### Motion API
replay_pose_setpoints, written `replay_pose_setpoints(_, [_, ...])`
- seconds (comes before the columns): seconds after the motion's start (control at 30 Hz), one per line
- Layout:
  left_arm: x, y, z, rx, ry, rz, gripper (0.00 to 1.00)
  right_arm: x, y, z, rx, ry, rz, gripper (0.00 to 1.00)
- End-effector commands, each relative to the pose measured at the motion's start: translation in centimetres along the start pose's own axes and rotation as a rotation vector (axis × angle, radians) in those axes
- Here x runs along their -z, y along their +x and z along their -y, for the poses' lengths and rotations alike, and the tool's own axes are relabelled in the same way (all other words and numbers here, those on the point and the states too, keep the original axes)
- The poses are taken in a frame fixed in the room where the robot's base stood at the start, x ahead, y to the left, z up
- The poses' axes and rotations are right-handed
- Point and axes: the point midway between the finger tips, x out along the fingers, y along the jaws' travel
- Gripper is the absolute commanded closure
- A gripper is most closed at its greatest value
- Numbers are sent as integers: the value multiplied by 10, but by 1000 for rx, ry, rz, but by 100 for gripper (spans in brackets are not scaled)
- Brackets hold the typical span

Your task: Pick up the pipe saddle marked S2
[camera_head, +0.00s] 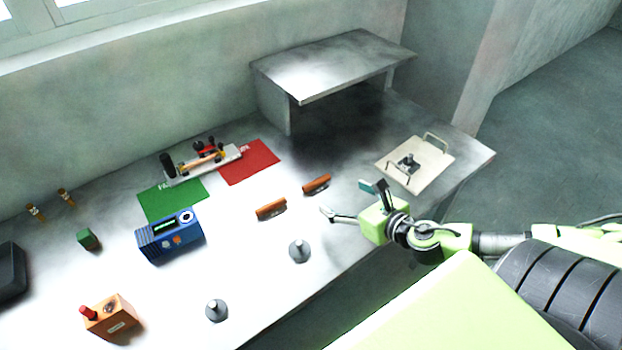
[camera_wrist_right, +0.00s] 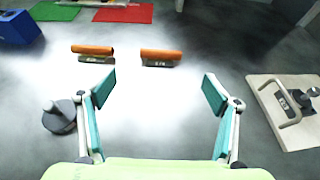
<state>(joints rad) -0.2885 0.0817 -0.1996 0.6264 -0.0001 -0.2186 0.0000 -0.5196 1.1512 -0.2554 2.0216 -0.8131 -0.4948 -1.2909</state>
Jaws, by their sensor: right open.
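Two orange-brown bar-like pieces with dark label plates lie on the bench; they look like pipe saddles, but their marks are too small to read. One piece (camera_head: 271,208) is nearer the blue box, and the other piece (camera_head: 317,183) is farther right. In the right wrist view they show as the left piece (camera_wrist_right: 92,51) and the right piece (camera_wrist_right: 161,55), both beyond the fingertips. My right gripper (camera_head: 346,198) is open and empty, apart from both pieces. In the wrist view its spread fingers (camera_wrist_right: 160,92) have bare bench between them. My left gripper is out of view.
Grey knobbed discs (camera_head: 299,252) (camera_head: 216,311) stand near the front edge. A pale board with handles (camera_head: 425,170) lies right of the gripper. A blue box (camera_head: 170,237), green mat (camera_head: 172,203) and red mat (camera_head: 250,163) lie left. A raised metal shelf (camera_head: 335,65) stands behind.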

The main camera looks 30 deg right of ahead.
Motion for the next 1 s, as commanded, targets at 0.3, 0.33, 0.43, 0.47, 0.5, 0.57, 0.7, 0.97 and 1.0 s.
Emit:
replay_pose_setpoints(0.3, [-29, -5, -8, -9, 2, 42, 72, -2, 39, 1, 3, 4, 4, 18])
replay_pose_setpoints(0.33, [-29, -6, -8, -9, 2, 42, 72, -3, 43, 0, 2, 3, 5, 18])
replay_pose_setpoints(0.43, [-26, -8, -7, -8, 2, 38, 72, -2, 56, 0, 2, 3, 3, 18])
replay_pose_setpoints(0.47, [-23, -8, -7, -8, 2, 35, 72, -2, 60, 1, 2, 4, 3, 18])
replay_pose_setpoints(0.5, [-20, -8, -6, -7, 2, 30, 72, -2, 64, 0, 2, 4, 3, 18])
replay_pose_setpoints(0.57, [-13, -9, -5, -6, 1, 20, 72, -1, 69, 0, 1, 2, 2, 18])
replay_pose_setpoints(0.7, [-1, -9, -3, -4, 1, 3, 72, 0, 76, 0, 0, 2, 1, 18])
replay_pose_setpoints(0.97, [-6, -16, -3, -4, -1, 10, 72, 3, 99, 1, 1, 5, 1, 18])
replay_pose_setpoints(1.0, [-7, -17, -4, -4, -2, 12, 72, 4, 105, 2, 2, 5, 2, 18])
